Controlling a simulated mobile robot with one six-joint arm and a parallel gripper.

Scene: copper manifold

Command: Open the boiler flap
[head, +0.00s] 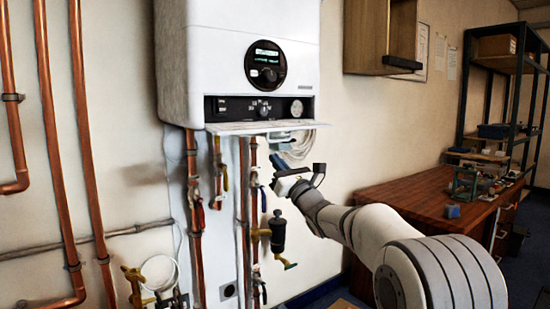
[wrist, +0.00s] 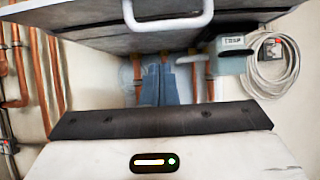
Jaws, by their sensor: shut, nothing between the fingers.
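The white boiler (head: 255,45) hangs on the wall in the head view. Its flap (head: 262,128) is folded down and sticks out nearly level from the lower front, with the dark control panel (head: 235,107) and its knobs exposed above it. In the wrist view the flap's grey face (wrist: 90,35) spans the top, with a white bar handle (wrist: 168,24) on it. My gripper (head: 278,162) is just below the flap's right part. Its blue-grey fingers (wrist: 165,85) are shut and empty, apart from the handle.
Copper pipes (head: 193,220) and valves run down the wall below the boiler. A coiled white cable (wrist: 270,65) hangs beside a grey box (wrist: 230,52), close to the fingers. A wooden workbench (head: 400,195) stands at the right, with a wall cabinet (head: 380,35) above.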

